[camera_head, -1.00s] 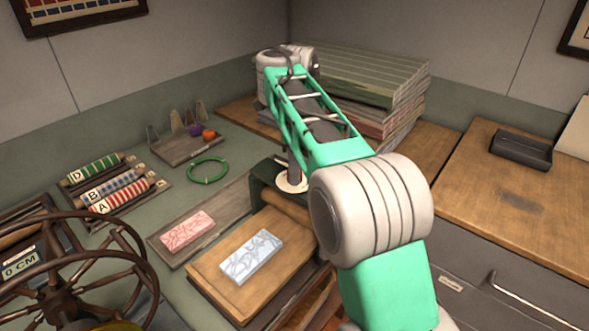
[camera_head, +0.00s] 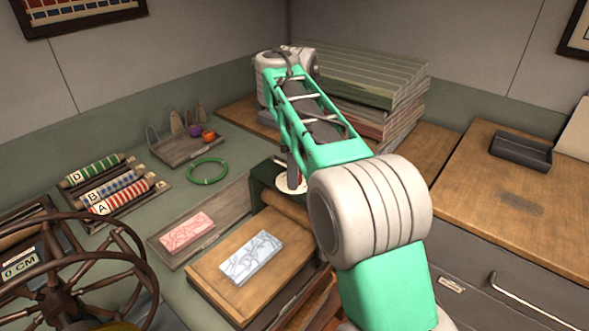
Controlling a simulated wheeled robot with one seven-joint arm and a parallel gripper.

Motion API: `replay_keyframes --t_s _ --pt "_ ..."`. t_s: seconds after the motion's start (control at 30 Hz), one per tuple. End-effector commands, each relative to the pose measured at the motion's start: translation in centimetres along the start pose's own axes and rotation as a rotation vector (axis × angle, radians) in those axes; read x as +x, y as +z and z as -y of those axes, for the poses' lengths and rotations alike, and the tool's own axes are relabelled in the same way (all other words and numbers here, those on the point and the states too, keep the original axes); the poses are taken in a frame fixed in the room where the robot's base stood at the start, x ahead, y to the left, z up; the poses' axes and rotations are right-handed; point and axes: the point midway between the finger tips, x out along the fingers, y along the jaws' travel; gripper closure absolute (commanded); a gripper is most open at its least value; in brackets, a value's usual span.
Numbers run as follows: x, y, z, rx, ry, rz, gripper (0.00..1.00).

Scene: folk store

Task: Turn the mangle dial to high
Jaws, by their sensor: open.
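The mangle (camera_head: 262,187) is a dark green housing with a wooden roller (camera_head: 284,207) at the end of a wooden bed (camera_head: 215,268). A pale round dial (camera_head: 290,183) lies on top of the housing, partly hidden by my arm. My gripper (camera_head: 291,176) points down at the dial from above, and only a small part of it shows behind my green arm link. The fingertips are too small and covered to tell whether they touch the dial. The dial's marks cannot be read.
A pale blue patterned block (camera_head: 251,258) lies on the bed, and a pink one (camera_head: 187,233) on a board beside it. A green ring (camera_head: 207,171), fabric rolls (camera_head: 120,192) and a spoked wheel (camera_head: 62,295) are left. Stacked cloth (camera_head: 365,80) stands behind my arm.

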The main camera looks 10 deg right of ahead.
Motion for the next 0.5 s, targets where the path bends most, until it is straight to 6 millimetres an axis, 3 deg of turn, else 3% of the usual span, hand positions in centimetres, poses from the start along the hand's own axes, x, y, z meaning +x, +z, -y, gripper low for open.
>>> replay_keyframes --t_s 0.23,0.5 --pt "-1.1 0.0 0.0 0.0 0.001 0.0 0.45" --pt "-6.6 0.0 0.0 -0.001 0.001 0.0 0.45"
